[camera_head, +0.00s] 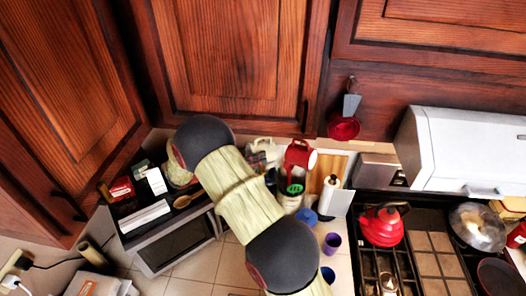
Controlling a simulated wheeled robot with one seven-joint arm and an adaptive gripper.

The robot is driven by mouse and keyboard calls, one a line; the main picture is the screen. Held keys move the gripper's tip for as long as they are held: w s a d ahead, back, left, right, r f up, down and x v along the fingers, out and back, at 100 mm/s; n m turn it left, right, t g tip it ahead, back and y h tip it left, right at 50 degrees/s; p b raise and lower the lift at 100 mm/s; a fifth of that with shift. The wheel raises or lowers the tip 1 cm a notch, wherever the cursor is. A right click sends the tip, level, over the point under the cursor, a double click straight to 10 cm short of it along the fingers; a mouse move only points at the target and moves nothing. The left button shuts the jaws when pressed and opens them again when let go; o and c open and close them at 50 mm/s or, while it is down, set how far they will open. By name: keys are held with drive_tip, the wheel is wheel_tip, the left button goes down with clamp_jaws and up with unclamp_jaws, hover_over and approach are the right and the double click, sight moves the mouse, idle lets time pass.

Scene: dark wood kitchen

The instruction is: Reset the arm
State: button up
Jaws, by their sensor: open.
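My arm (240,195) crosses the middle of the view, with pale yellow links and dark round joints. It rises from the bottom edge to an upper joint (204,138) in front of the lower part of the wooden cabinets. A short part of the arm bends down to the left behind that joint. My gripper does not show, so I cannot see its fingers or anything in them.
Dark wood cabinets (230,55) fill the top. A microwave (178,243) with boxes and a wooden spoon (188,200) on top stands left. A red kettle (384,225) sits on the stove (431,240) at right, below a white hood (470,150). Cups and utensils crowd the counter behind my arm.

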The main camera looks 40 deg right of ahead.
drive_tip(key=v, duration=0.8)
drive_tip(key=shift+a, duration=0.2)
drive_tip(key=shift+w, duration=0.1)
drive_tip(key=s+a+f+m+y+b, duration=0.1)
drive_tip(key=s+a+f+m+y, duration=0.3)
drive_tip(key=s+f+m+y, duration=0.5)
drive_tip(key=s+a+f+m+t+y+b, duration=0.4)
drive_tip(key=s+a+b, duration=0.4)
drive_tip(key=b, duration=0.7)
drive_tip(key=s+a+f+m+t+y+b, duration=0.4)
drive_tip(key=s+a+t+b, duration=0.3)
drive_tip(key=b, duration=0.8)
drive_tip(key=shift+s+a+f+m+t+b, duration=0.4)
drive_tip(key=shift+s+a+f+m, duration=0.45)
drive_tip(key=shift+s, duration=0.25)
